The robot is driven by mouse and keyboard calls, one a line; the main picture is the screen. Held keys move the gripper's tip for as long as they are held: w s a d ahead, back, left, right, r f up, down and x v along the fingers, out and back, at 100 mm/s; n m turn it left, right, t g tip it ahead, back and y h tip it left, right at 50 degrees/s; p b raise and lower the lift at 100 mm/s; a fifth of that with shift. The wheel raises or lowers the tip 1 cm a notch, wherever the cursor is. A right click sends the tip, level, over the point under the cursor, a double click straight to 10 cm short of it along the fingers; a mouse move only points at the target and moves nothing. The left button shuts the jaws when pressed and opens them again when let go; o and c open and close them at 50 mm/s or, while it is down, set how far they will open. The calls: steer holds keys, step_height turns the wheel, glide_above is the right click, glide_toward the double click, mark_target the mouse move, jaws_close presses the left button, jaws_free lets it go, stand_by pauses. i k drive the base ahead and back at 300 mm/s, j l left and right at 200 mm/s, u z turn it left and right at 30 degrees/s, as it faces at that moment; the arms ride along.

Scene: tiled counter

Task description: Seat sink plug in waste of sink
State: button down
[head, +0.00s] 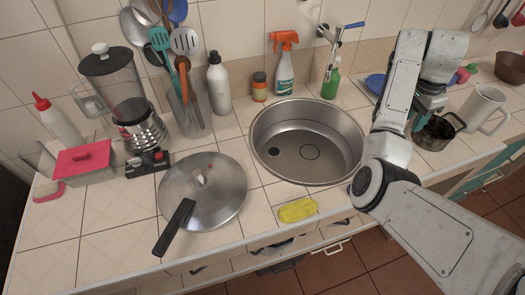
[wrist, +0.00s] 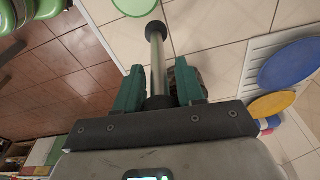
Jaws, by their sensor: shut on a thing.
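My gripper (wrist: 160,70) is shut on a pale metal stem with dark ends, which looks like the sink plug (wrist: 157,55). The stem points away from the wrist between the green fingers, with a wider black end (wrist: 156,31) at its far tip. In the head view my gripper (head: 428,114) is right of the sink, close to a dark pot, and the held piece is not clear there. The round steel sink (head: 262,125) is empty. A small dark round spot, seemingly the waste (head: 274,152), lies left of a thin ring on its floor.
A lidded pan (head: 222,190) and a yellow sponge (head: 297,210) lie before the sink. The dark pot (head: 433,143) and a white mug (head: 482,107) are at right.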

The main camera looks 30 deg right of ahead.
mark_target(300, 147)
steer(key=i+u, duration=0.45)
steer(key=i+j+z, duration=0.35)
steer(key=j, duration=0.3)
steer(key=i+j+z, duration=0.15)
steer(key=j, duration=0.2)
steer(key=i+j+z, duration=0.15)
steer(key=j, duration=0.2)
steer(key=i+j+z, duration=0.15)
steer(key=j, duration=0.25)
steer(key=i+j+z, duration=0.2)
steer(key=j, duration=0.2)
steer(key=k, duration=0.1)
